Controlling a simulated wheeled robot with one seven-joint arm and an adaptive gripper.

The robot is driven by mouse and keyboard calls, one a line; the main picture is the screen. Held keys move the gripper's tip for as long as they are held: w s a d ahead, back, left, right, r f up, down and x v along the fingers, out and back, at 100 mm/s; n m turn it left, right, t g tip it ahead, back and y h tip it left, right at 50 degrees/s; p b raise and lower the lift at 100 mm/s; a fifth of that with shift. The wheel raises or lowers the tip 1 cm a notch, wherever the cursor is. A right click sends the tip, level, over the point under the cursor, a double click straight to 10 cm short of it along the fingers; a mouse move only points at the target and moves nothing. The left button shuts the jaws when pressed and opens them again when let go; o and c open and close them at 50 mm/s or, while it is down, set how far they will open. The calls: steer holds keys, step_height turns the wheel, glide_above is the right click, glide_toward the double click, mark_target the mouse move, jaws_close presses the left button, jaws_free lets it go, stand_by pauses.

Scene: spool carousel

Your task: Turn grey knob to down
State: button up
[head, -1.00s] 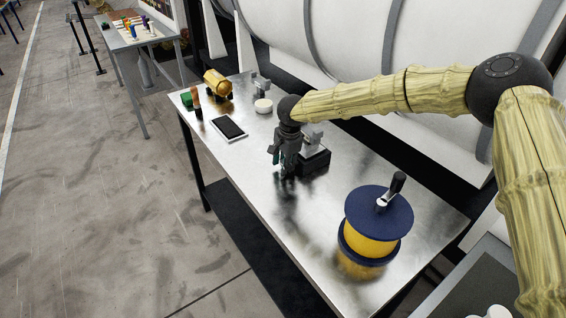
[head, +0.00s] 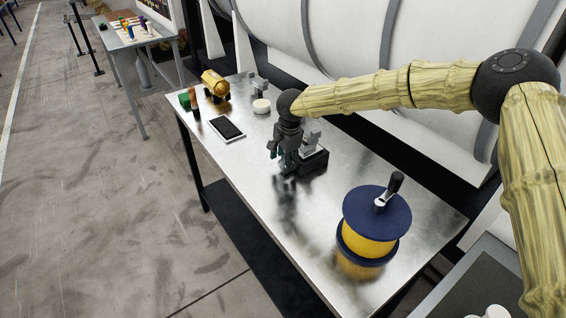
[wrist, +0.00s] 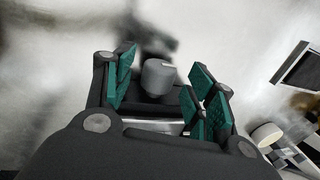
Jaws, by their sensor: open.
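In the wrist view the grey knob (wrist: 160,76) is a short rounded cylinder standing between the green-padded fingers of my gripper (wrist: 163,84). Gaps show on both sides of it, and I cannot tell its turn position. In the head view my gripper (head: 281,160) points down over the metal table, at the left side of a small black base (head: 316,162) with a grey block (head: 312,134) on it. The knob itself is hidden there behind my gripper. My gripper is open around the knob, not clamped on it.
A yellow spool with dark blue flanges and a crank (head: 376,218) stands at the near right of the table (head: 270,205). A phone-like tablet (head: 228,129), a white disc (head: 261,106) and a gold cylinder (head: 215,84) lie farther back. The front middle of the table is clear.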

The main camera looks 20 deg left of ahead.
step_height(320, 180, up, 10)
steer(key=s+d, duration=0.1)
steer(key=shift+d, duration=0.25)
steer(key=shift+s, duration=0.1)
